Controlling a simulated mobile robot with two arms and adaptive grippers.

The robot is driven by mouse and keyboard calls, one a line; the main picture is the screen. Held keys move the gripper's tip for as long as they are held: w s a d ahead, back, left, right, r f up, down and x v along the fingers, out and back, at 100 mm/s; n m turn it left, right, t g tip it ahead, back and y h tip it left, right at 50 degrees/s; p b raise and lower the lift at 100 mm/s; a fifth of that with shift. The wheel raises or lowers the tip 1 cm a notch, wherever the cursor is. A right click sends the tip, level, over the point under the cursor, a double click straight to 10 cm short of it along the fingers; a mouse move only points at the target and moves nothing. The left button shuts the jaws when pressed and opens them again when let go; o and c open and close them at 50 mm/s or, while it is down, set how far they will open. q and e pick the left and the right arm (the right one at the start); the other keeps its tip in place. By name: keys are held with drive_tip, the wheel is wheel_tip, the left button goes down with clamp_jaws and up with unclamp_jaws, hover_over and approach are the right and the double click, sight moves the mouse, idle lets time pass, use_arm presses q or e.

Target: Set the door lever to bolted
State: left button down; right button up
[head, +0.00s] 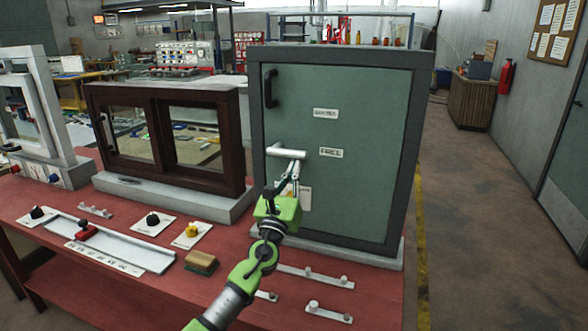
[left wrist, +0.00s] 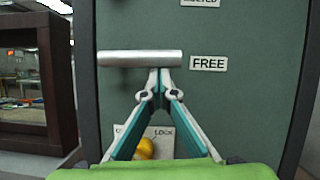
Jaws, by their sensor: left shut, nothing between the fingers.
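The green cabinet door (head: 375,130) is closed in its dark grey frame. Its silver lever (head: 287,151) lies horizontal, with its right end toward the FREE label (head: 331,153). The bolted label (head: 325,113) is higher up; the left wrist view cuts it off at the top (left wrist: 200,2). My left gripper (head: 296,165) is shut and empty, pointing at the door. In the left wrist view its fingertips (left wrist: 161,72) meet just under the lever bar (left wrist: 125,58). I cannot tell whether they touch it. My right gripper is not in view.
A yellow knob (left wrist: 146,147) on a white plate sits below the lever, partly behind my fingers. A brown sliding window (head: 170,135) stands left of the cabinet. Small fixtures, including a slider rail (head: 125,248), lie on the red table (head: 65,200). The right-hand floor is clear.

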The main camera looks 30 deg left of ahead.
sight(297, 154)
use_arm(q)
drive_tip(key=shift+r, duration=0.25)
drive_tip(key=r+n+y+p, duration=0.1)
drive_tip(key=n, duration=0.1)
drive_tip(key=r+n+g+y+p, duration=0.1)
drive_tip(key=n, duration=0.1)
drive_tip(key=r+n+g+y+p, duration=0.1)
drive_tip(key=n, duration=0.1)
drive_tip(key=shift+d+n+p, duration=0.3)
drive_tip(key=shift+n+p, duration=0.05)
drive_tip(key=shift+n, duration=0.05)
drive_tip(key=shift+a+r+n+g+y+p, duration=0.1)
drive_tip(key=shift+r+n+g+y+p, duration=0.35)
drive_tip(key=shift+n, duration=0.45)
drive_tip(key=shift+a+r+n+g+y+p, duration=0.1)
drive_tip(key=shift+r+n+g+y+p, duration=0.3)
drive_tip(key=shift+n, duration=0.5)
drive_tip(key=shift+r+n+g+y+p, duration=0.25)
drive_tip(key=shift+n+p, duration=0.35)
drive_tip(key=shift+n, duration=0.3)
